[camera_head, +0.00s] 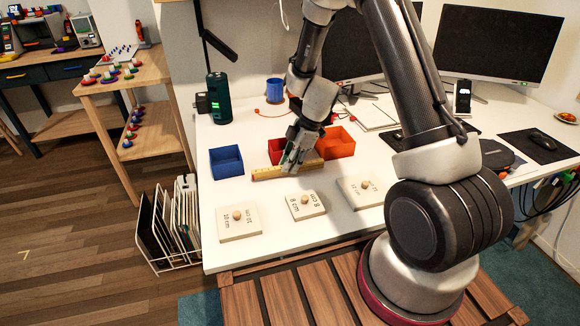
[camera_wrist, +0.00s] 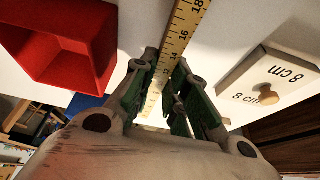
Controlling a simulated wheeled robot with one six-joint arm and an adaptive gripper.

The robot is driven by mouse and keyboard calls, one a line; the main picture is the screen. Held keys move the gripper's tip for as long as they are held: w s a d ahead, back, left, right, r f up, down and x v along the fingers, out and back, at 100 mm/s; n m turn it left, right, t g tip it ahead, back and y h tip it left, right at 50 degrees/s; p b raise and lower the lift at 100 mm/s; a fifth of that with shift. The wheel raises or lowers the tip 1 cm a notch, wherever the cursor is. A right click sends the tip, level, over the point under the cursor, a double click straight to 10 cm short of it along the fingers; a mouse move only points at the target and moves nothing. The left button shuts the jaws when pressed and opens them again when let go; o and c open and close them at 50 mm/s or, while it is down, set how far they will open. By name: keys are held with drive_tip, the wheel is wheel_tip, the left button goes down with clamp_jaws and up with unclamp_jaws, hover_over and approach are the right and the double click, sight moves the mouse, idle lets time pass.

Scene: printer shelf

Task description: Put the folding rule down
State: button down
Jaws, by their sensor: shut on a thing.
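The folding rule (camera_head: 266,173) is a long yellow strip with dark markings, in front of the coloured boxes on the white desk in the head view. In the wrist view the rule (camera_wrist: 182,30) runs between the green-padded fingers and out past them, with numbers up to 18 showing. My gripper (camera_head: 295,155) is shut on the rule and points down at the desk; in the wrist view its fingers (camera_wrist: 167,105) lie on both sides of it. I cannot tell whether the rule touches the desk top. The fingers hide part of the rule.
A blue box (camera_head: 226,161), a red box (camera_head: 281,150) and an orange box (camera_head: 336,143) stand behind the rule. Knobbed boards marked 10 cm (camera_head: 239,223), 8 cm (camera_head: 306,205) and 12 cm (camera_head: 360,191) lie in front. White desk (camera_head: 275,240) shows between them.

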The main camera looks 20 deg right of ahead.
drive_tip(key=shift+f, duration=0.6)
drive_tip(key=shift+f, duration=0.15)
drive_tip(key=c, duration=1.4)
unclamp_jaws()
